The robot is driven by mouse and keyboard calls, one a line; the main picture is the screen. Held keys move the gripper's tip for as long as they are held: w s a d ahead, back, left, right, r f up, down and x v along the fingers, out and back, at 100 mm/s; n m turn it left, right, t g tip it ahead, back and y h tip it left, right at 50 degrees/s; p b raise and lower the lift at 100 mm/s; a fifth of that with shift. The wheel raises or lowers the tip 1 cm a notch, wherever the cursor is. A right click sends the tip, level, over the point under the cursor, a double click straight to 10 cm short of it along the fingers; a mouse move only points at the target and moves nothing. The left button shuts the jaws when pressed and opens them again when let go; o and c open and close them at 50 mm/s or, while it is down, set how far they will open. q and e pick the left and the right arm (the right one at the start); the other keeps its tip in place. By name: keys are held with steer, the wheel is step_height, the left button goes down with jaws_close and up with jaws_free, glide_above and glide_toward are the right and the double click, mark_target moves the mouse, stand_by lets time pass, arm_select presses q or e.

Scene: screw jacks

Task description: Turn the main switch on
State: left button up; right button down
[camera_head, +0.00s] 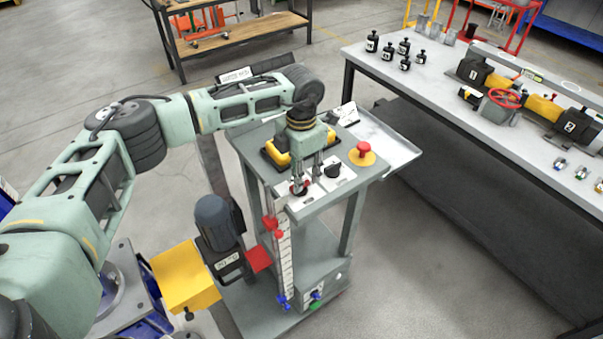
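A small grey control stand (308,208) stands in the middle of the view. On its top are a black knob on a white plate (333,170) and a small red and black control (300,188). Which of these is the main switch is not clear from this view. My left gripper (308,180) points down over the stand top, its two fingers apart. One finger is over the red and black control and partly hides it; the other is just left of the black knob. Contact cannot be told. My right gripper is not in view.
A red mushroom button on a yellow base (363,151) is right of the knob. A tray (385,142) juts out at the stand's right. A grey motor (215,222) sits left of it. A workbench (440,95) with valves stands at the right; floor between is clear.

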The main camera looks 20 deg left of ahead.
arm_select(q)
steer(key=shift+d+f, duration=0.1)
steer(key=shift+f, duration=1.05)
jaws_close()
